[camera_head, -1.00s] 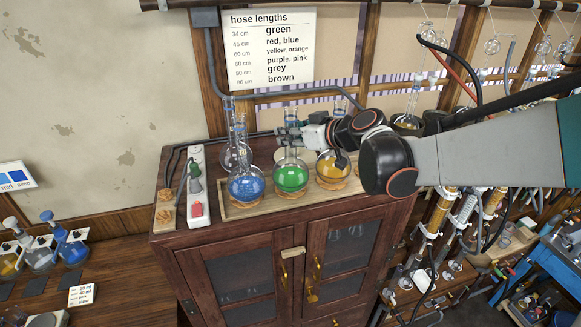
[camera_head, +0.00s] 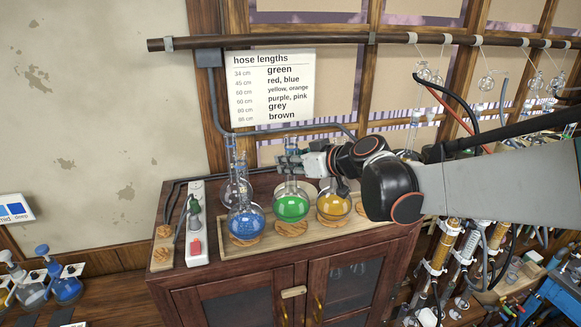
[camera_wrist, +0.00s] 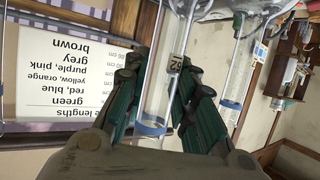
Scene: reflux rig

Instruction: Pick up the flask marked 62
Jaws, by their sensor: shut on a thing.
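My gripper (camera_wrist: 160,82) is shut around that neck, one dark green finger on each side. In the head view my gripper (camera_head: 289,160) is at the neck of the round flask with green liquid (camera_head: 291,208). This flask hangs upright, seemingly just above its cork ring (camera_head: 292,229); the gap is too small to be sure. Its body is largely out of the wrist view.
A blue flask (camera_head: 246,225) stands close on the left and a yellow-orange flask (camera_head: 333,206) close on the right, in the wooden tray (camera_head: 238,254). A clear flask (camera_head: 232,193) stands behind. A white power strip (camera_head: 196,240) lies left. Glassware hangs from a rail (camera_head: 340,42).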

